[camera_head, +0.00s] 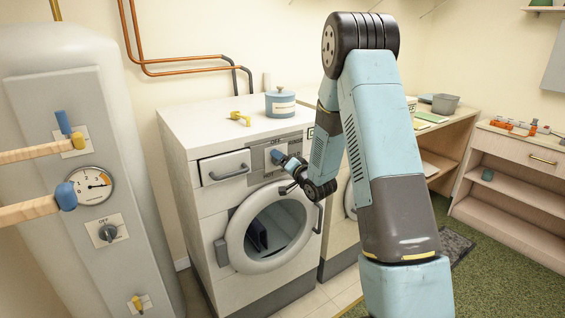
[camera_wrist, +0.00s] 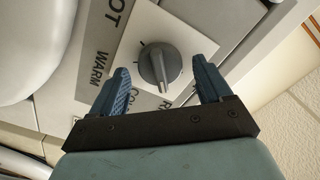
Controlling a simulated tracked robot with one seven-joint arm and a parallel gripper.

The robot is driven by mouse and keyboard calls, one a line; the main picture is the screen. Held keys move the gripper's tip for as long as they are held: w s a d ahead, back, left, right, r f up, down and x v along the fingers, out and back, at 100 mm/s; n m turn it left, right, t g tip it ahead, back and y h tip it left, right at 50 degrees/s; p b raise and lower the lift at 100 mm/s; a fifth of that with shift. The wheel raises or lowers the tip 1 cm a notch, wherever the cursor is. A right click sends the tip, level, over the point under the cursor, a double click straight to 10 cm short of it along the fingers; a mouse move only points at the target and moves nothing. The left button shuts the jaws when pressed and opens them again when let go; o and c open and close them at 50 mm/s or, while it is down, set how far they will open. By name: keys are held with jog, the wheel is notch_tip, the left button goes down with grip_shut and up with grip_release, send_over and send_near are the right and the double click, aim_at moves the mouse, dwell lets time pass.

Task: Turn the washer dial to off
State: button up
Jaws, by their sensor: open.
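The washer (camera_head: 205,131) is a white front-loader with a round door, left of centre in the head view. Its grey dial (camera_wrist: 160,66) sits on a white square plate, with HOT, WARM and a partly hidden cold label beside it in the wrist view. A small dark mark on the dial's rim points to the picture's upper left. An OFF label shows above the dial plate in the head view. In the head view my gripper (camera_head: 277,157) hides most of the dial.
A blue canister (camera_head: 280,103) and a yellow item (camera_head: 239,118) stand on the washer. The washer's round door (camera_head: 237,262) is below my gripper.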

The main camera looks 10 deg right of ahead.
jog(key=shift+w, duration=0.1)
jog(key=shift+c, duration=0.3)
jog(key=c, duration=0.9)
jog(key=n, duration=0.4)
jog(key=shift+n, duration=0.3)
jog(key=n, duration=0.5)
jog(key=shift+a, duration=0.15)
jog(key=shift+n, duration=0.3)
jog(key=o, duration=1)
jog(key=shift+c, duration=0.2)
